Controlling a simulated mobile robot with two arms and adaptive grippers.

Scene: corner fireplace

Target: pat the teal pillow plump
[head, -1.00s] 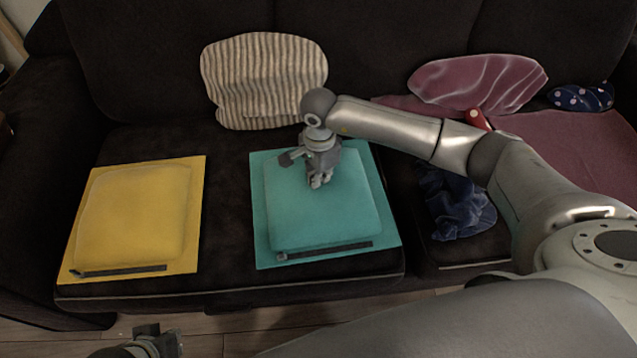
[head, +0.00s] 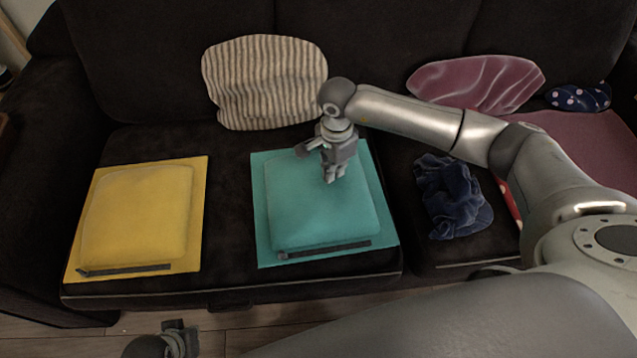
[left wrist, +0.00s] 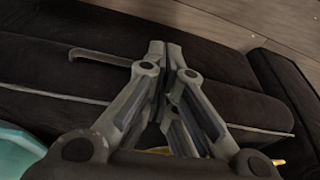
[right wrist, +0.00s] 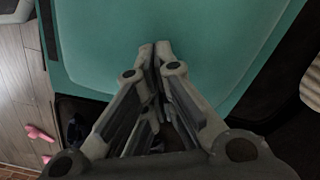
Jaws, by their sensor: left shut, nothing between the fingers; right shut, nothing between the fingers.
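The teal pillow (head: 310,215) lies flat on a teal square on the dark sofa seat, with a dark strip along its front edge. Its top looks smoothly domed. My right gripper (head: 331,179) is shut and empty, fingers pointing down over the pillow's upper right part. I cannot tell whether the fingertips touch it. The right wrist view shows the shut fingertips (right wrist: 155,45) against the teal surface (right wrist: 200,35). My left gripper (left wrist: 165,45) is shut and empty, low in front of the sofa; a teal corner (left wrist: 18,150) shows in the left wrist view.
A yellow pillow (head: 135,215) lies on a yellow square to the left. A striped cushion (head: 265,80) leans on the backrest. A dark blue crumpled cloth (head: 452,195) lies to the right. Mauve (head: 475,82) and dotted (head: 580,97) cushions are farther right.

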